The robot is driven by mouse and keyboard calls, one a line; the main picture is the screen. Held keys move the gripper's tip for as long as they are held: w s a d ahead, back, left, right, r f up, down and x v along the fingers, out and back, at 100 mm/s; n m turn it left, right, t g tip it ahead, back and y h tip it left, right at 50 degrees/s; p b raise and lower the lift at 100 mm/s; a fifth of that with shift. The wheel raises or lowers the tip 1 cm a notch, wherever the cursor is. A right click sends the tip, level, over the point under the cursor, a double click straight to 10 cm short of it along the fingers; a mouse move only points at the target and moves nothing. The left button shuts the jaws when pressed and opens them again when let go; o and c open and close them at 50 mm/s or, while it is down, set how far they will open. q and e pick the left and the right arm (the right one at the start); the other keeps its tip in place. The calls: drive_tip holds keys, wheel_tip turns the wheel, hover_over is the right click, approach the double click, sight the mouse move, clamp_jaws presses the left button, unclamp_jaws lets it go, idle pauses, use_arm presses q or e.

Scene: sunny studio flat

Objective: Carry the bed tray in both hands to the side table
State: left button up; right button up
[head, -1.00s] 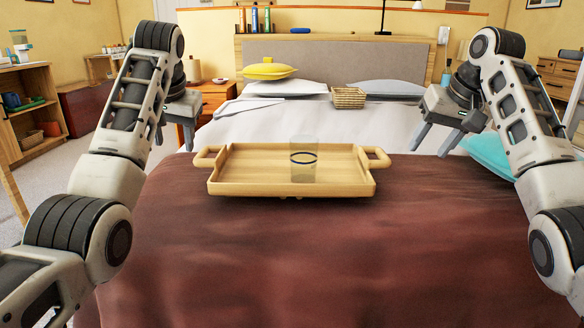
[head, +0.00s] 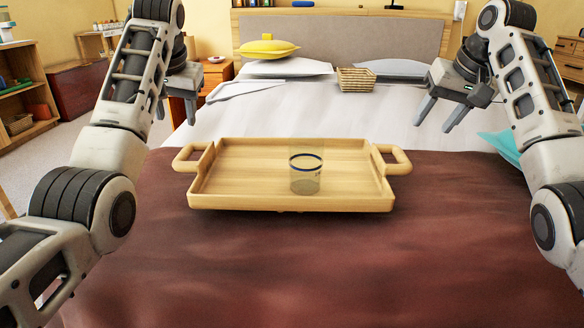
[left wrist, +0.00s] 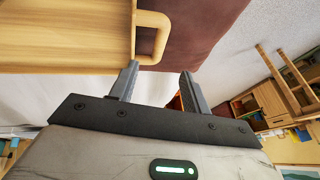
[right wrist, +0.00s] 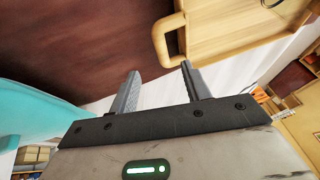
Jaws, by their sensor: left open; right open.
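The light wooden bed tray (head: 240,200) lies level on the brown blanket at the middle of the bed. It has a loop handle at each end, the left one (head: 185,160) and the right one (head: 398,160). A clear glass with a dark blue band (head: 305,175) stands upright on it. My left gripper (head: 175,112) is open and empty, beyond the left handle; in the left wrist view that handle (left wrist: 163,38) is just ahead of the fingertips. My right gripper (head: 440,118) is open and empty, beyond the right handle, which is just ahead in the right wrist view (right wrist: 160,42).
A wooden bedside cabinet (head: 214,78) stands left of the bed head; I cannot tell whether it is the side table. A wicker basket (head: 356,79) and a yellow cushion (head: 267,48) lie near the pillows. Shelves (head: 28,95) stand at the left.

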sight(183, 152)
use_arm(q)
drive_tip(key=x, duration=1.6)
use_arm(e)
drive_tip(key=x, duration=1.6)
use_arm(q)
clamp_jaws()
use_arm(e)
clamp_jaws()
use_arm(q)
drive_tip(key=shift+w+r, duration=0.1)
drive_tip(key=shift+r, duration=0.15)
use_arm(e)
drive_tip(key=shift+r, duration=0.25)
